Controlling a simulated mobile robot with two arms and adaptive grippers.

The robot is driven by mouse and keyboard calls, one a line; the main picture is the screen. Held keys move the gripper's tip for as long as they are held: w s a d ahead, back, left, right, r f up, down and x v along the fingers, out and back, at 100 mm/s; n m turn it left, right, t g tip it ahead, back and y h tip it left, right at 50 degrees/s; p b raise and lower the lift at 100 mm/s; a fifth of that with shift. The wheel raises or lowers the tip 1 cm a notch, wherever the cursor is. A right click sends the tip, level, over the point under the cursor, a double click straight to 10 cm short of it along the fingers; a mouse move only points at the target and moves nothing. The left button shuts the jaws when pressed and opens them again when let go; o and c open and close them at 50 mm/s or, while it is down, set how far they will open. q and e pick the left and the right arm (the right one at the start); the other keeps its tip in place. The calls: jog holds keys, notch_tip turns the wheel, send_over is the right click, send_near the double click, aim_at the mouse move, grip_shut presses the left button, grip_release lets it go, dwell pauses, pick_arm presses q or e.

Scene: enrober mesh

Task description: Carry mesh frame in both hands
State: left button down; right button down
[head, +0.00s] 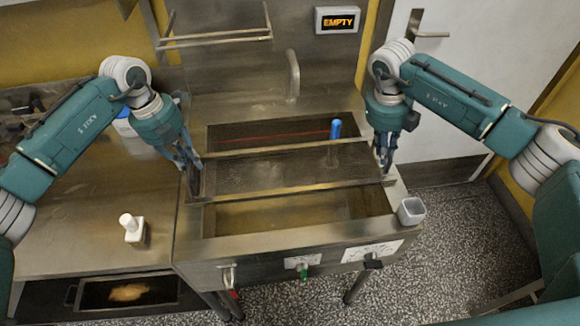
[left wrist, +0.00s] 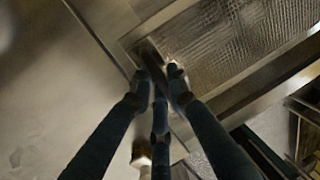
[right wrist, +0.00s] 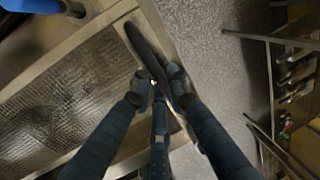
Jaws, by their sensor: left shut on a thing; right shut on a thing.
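The mesh frame (head: 250,172) is a flat metal frame with a fine wire mesh, lying level across the steel basin in the head view. Its mesh also shows in the left wrist view (left wrist: 235,45) and the right wrist view (right wrist: 70,95). My left gripper (head: 194,176) is shut on the handle at the frame's left end; the fingers close on a dark bar in the left wrist view (left wrist: 160,80). My right gripper (head: 385,168) is shut on the dark handle at the right end, seen in the right wrist view (right wrist: 160,82). I cannot tell whether the frame touches the basin's rim.
A blue-handled tool (head: 336,130) stands upright at the frame's back right. A tap (head: 293,75) rises behind the basin (head: 300,237). A small grey cup (head: 411,211) sits at the right front corner. A white bottle (head: 132,228) stands on the left counter.

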pick_arm(q)
jog(key=shift+w+r, duration=0.1)
jog(key=shift+r, duration=0.1)
pick_arm(e)
jog(key=shift+r, duration=0.2)
